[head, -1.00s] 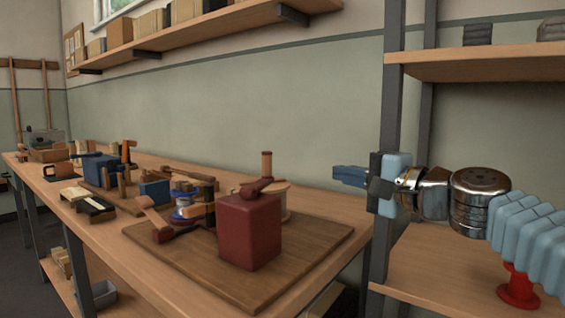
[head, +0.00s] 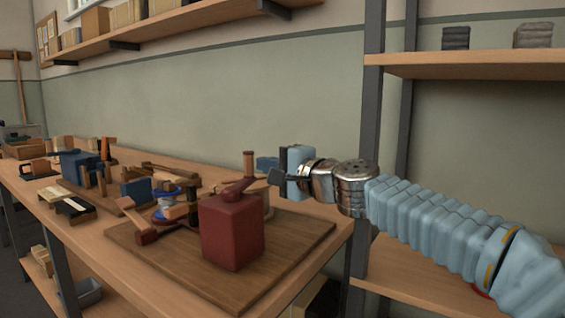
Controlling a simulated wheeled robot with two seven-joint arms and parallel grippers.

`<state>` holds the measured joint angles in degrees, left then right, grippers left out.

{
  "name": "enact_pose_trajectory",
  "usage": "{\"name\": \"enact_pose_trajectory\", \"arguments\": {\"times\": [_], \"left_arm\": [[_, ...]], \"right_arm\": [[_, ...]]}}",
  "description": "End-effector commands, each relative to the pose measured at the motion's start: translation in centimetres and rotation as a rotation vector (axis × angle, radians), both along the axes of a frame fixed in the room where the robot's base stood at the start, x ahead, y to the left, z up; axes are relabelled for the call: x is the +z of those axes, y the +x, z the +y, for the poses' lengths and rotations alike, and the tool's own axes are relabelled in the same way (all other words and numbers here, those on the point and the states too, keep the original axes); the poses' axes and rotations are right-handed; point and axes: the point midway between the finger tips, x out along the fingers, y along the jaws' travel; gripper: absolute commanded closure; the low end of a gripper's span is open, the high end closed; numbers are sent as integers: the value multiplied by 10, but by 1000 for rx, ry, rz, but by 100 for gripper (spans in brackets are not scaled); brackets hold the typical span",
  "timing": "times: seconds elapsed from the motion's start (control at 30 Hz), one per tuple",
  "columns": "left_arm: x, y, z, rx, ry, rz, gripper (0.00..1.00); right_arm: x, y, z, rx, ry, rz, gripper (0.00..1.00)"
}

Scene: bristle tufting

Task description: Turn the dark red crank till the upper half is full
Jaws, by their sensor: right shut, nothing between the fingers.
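The dark red block (head: 232,232) stands on a brown board on the bench. On its top is a dark red crank arm (head: 238,188), with an upright wooden handle (head: 249,165) at its far end. Another dark red arm (head: 146,235) with a tilted wooden handle (head: 127,207) is at the left. My right gripper (head: 266,163) is shut and empty, pointing left, just right of the upright handle; I cannot tell whether they touch. The part with the upper half is not clearly identifiable; a round wooden piece is mostly hidden behind the block. My left gripper is out of view.
A blue and white spool (head: 167,204) stands among wooden parts left of the block. Blue blocks (head: 80,165) and small tools crowd the bench's far left. A grey shelf post (head: 368,130) rises behind my right arm. The board's front right is clear.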

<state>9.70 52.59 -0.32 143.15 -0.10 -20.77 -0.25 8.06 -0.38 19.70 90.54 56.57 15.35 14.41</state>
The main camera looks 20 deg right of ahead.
Motion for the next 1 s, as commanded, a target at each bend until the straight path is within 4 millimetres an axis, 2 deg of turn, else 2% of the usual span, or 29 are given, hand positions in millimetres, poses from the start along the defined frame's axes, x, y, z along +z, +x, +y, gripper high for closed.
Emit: {"name": "enact_pose_trajectory", "arguments": {"times": [0.47, 1.0], "left_arm": [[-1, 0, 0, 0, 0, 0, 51], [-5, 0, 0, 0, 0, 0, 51]], "right_arm": [[-1, 1, 1, 9, 0, 0, 100], [-1, 11, 6, 123, 1, 0, 100]]}}
